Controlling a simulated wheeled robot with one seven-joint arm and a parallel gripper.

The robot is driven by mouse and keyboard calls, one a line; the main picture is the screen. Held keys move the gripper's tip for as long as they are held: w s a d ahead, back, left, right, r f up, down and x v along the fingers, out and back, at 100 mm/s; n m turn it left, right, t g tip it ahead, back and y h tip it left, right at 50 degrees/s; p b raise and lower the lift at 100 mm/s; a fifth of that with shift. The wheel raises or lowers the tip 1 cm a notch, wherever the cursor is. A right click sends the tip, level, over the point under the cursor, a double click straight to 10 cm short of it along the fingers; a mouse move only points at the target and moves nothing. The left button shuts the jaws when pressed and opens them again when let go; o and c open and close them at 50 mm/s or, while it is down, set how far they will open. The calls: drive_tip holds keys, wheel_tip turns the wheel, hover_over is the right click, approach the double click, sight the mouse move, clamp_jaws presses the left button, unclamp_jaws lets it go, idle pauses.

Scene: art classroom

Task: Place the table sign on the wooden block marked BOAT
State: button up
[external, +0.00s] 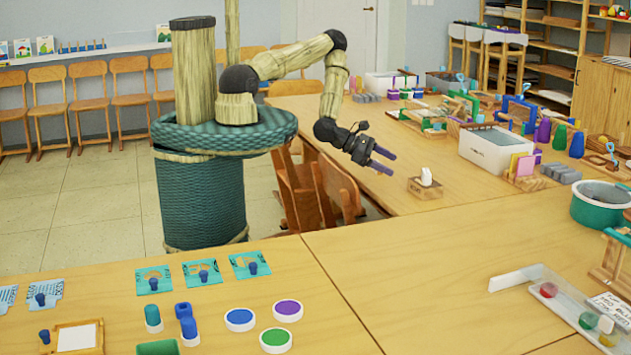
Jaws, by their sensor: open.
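My gripper (384,161) is open and empty, its purple fingers apart above the near edge of the back table. A small wooden block (427,189) with a small white piece (426,176) upright on top stands on that table, right of and below my gripper in the picture. I cannot read any marking on it, so I cannot tell whether it is the BOAT block. I cannot tell for certain which thing is the table sign. A wood-framed white card (77,337) lies at the front left, and a white strip (516,277) is at the front right.
The back table holds a white bin (497,149), purple and green bottles and several wooden racks at the right. Wooden chairs (338,190) stand against its left end. The front table (400,260) is bare in the middle; a green pot (601,205) stands at right.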

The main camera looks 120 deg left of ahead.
drive_tip(key=d+r+m+g+h, duration=0.25)
drive_tip(key=d+m, duration=0.35)
drive_tip(key=m, duration=0.5)
drive_tip(key=d+r+m+g+h, duration=0.25)
drive_tip(key=d+m, duration=0.25)
drive_tip(key=m, duration=0.5)
drive_tip(key=s+d+r+m+g, duration=0.2)
drive_tip(key=s+d+r+m, duration=0.2)
drive_tip(key=r+m, duration=0.3)
drive_tip(key=s+d+r+m+g+y, duration=0.1)
drive_tip(key=s+d+r+m, duration=0.3)
drive_tip(key=m, duration=0.5)
wheel_tip(320, 180, up, 3)
drive_tip(key=shift+s+d+r+g, duration=0.2)
drive_tip(key=shift+d+g, duration=0.6)
drive_tip(key=shift+d, duration=0.3)
